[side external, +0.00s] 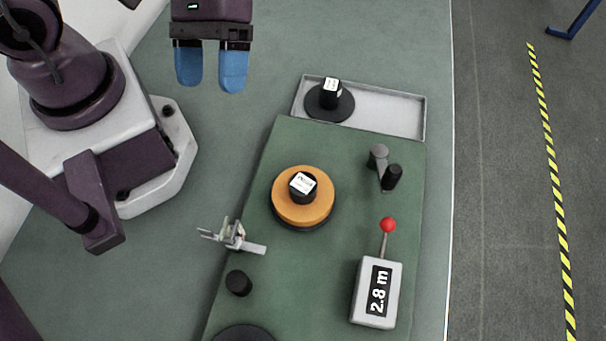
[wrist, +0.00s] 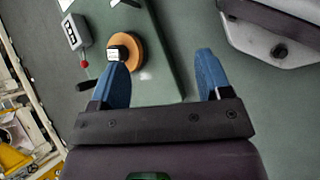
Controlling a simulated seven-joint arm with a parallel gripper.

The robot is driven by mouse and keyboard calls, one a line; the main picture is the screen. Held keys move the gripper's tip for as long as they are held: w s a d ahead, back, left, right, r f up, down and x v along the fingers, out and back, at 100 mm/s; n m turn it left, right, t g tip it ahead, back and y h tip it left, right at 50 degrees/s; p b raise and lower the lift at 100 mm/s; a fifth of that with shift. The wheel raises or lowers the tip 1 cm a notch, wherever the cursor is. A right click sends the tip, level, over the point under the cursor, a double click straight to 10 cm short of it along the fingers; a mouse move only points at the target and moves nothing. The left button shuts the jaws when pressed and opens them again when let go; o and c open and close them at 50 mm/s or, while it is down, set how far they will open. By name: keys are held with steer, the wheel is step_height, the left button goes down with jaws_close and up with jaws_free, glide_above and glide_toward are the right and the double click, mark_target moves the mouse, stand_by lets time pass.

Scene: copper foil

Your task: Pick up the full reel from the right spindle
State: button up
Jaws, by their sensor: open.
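The full reel (side external: 303,213), a thick copper-orange ring with a black hub and a white label on top, sits on a spindle in the middle of the green board (side external: 330,150). It also shows in the wrist view (wrist: 131,41), partly behind one blue fingertip. The spindle under it is hidden. My gripper (side external: 211,84) is open and empty, above and to the upper left of the reel in the side view, well apart from it. Its two blue fingers are spread wide in the wrist view (wrist: 162,60).
A grey tray (side external: 390,116) at the board's far end holds a black reel (side external: 338,108) with a labelled hub. A crank (side external: 384,168), a grey counter box reading 2.8 m (side external: 362,295), a metal guide (side external: 235,237), a black post (side external: 238,283) and a dark disc (side external: 243,334) stand on or by the board.

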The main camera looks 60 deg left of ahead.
mark_target(296, 175)
steer(key=d+f+n+t+h, duration=0.1)
steer(key=d+f+n+h, duration=0.1)
steer(key=f+n, duration=0.1)
steer(key=w+d+f+n+t+h, duration=0.1)
steer(key=d+f+n+t+h, duration=0.1)
steer(key=n, duration=0.4)
steer(key=d+f+n+t+h, duration=0.1)
steer(key=d+f+n+h, duration=0.2)
steer(key=d+n, duration=0.1)
steer(key=shift+w+d+f+t, duration=0.1)
steer(key=shift+w+f+t, duration=0.05)
steer(key=shift+f+t, duration=0.2)
steer(key=shift+w+f+n+t, duration=0.1)
steer(key=shift+w+n+t, duration=0.75)
steer(key=shift+w, duration=0.3)
steer(key=shift+w+d, duration=0.15)
steer(key=shift+d, duration=0.05)
steer(key=x, duration=0.7)
steer(key=shift+c, duration=0.2)
steer(key=c, duration=1)
